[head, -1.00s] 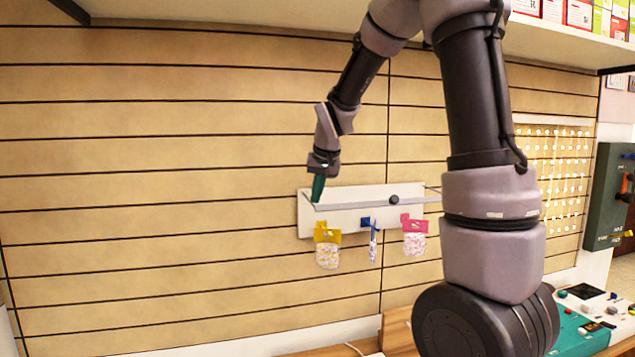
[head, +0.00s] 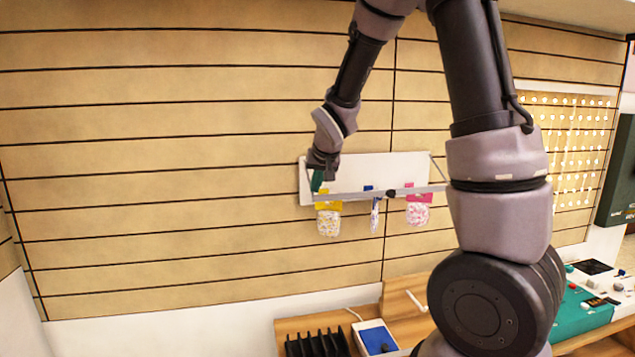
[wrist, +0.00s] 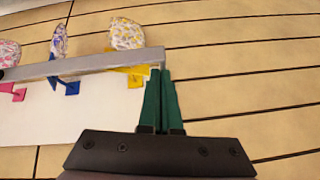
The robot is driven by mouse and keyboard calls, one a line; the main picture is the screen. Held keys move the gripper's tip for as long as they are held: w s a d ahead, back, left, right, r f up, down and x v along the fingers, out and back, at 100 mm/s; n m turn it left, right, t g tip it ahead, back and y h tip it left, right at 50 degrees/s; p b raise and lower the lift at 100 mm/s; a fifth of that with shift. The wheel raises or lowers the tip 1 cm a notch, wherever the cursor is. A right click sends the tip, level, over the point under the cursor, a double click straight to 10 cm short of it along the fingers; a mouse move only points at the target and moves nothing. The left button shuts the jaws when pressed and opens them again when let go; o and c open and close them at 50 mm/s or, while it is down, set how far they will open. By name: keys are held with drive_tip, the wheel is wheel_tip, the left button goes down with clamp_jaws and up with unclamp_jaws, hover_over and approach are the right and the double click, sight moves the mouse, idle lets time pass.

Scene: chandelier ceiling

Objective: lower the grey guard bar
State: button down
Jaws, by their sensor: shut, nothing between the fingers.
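The grey guard bar (head: 350,194) runs nearly level across the lower part of a white panel (head: 375,168) on the slatted wall, with a dark knob (head: 391,193) on it. It passes in front of the tops of the hanging packets. My gripper (head: 316,187) is shut and empty, its green fingers pointing down at the bar's left end. In the wrist view, the bar (wrist: 100,64) ends right beside my green fingertips (wrist: 161,72). They look to be touching or nearly touching it; I cannot tell which.
Yellow (head: 328,222), blue-hooked (head: 374,213) and pink (head: 418,212) packets hang at the panel. Below are a wooden shelf (head: 405,300), a black slotted rack (head: 315,344) and a blue-topped box (head: 376,338). My arm covers the bar's right end. The wall to the left is clear.

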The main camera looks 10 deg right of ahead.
drive_tip(key=shift+w+a+f, duration=0.1)
drive_tip(key=shift+f, duration=0.35)
drive_tip(key=shift+w+f+t, duration=0.2)
drive_tip(key=shift+f+t, duration=0.35)
drive_tip(key=shift+t, duration=0.05)
drive_tip(key=shift+w+f+t, duration=0.15)
drive_tip(key=shift+f+t, duration=0.35)
drive_tip(key=shift+t, duration=0.1)
drive_tip(key=shift+f+t, duration=0.15)
drive_tip(key=shift+t, duration=0.15)
drive_tip(key=shift+s+r, duration=0.25)
drive_tip(key=shift+r, duration=0.15)
drive_tip(key=v, duration=0.6)
drive_tip(key=shift+s+d+r, duration=0.2)
drive_tip(key=shift+s+r, duration=0.05)
drive_tip(key=shift+s, duration=0.1)
